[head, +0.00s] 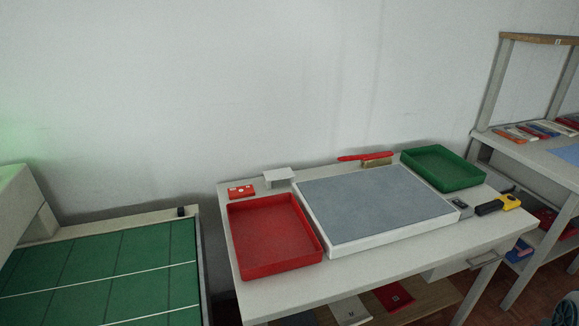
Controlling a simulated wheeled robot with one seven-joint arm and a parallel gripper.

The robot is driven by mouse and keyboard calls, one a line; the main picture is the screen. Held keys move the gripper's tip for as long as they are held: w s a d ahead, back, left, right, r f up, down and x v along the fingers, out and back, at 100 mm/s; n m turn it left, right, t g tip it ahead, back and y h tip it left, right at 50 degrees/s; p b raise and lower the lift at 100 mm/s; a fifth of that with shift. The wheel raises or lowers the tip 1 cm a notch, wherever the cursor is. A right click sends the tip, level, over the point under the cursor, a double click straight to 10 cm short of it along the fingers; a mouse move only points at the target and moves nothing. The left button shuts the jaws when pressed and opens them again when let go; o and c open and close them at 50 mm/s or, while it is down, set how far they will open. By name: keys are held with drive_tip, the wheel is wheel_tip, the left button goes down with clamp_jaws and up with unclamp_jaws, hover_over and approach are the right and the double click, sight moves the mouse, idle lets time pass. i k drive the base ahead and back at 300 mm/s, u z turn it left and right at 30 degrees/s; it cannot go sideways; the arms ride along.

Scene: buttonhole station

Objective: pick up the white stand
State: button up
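The white stand (279,176) is a small, flat-topped white piece at the back left of the light table. It stands between a red box with white marks and the grey-topped board, behind the red tray. Its front faces me and nothing covers it. My gripper is not in this view.
The table (375,275) also holds a red tray (318,250), a red box (241,191), a grey-topped board (375,203), a brush with a red handle (365,157), a green tray (478,178) and a yellow-black tool (511,202). A green-topped table is left, shelving right.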

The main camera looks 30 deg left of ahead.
sight(287, 172)
drive_tip(key=u, duration=0.65)
drive_tip(key=i, duration=0.7)
drive_tip(key=u, duration=0.65)
drive_tip(key=i, duration=0.45)
drive_tip(key=z, duration=0.05)
